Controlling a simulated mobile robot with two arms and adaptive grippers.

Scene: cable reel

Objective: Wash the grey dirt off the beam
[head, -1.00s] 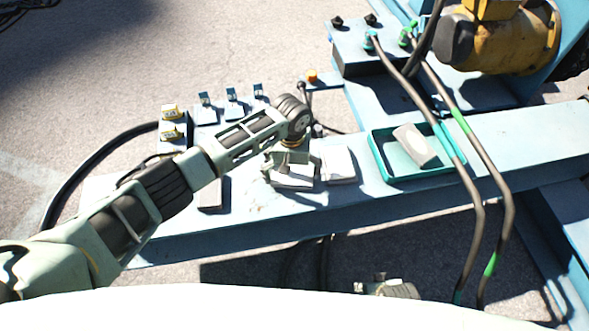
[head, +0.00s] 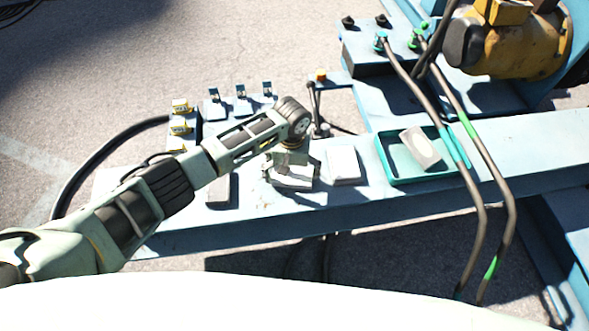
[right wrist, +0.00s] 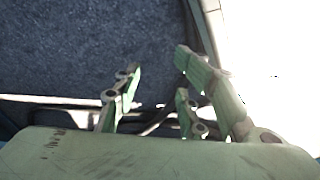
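The pale blue beam (head: 500,148) runs across the head view. Small dull specks show on it near my left gripper; I cannot make out a clear grey dirt patch. My left gripper (head: 292,172) points down close over the beam, its fingers apart around a whitish block-like shape; I cannot tell whether it grips this. A whitish pad (head: 343,165) lies just right of it, and a greyer pad (head: 219,190) lies to its left, partly behind my arm. A pale grey block (head: 420,148) rests tilted in a teal tray (head: 393,181). My right gripper (right wrist: 157,92) is open and empty.
Hoses (head: 478,200) hang across the tray's right side and the beam. Several small switches and yellow-topped connectors (head: 180,125) stand behind my left arm. A yellow-brown motor (head: 515,42) is at the back right. Paved ground lies around the beam.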

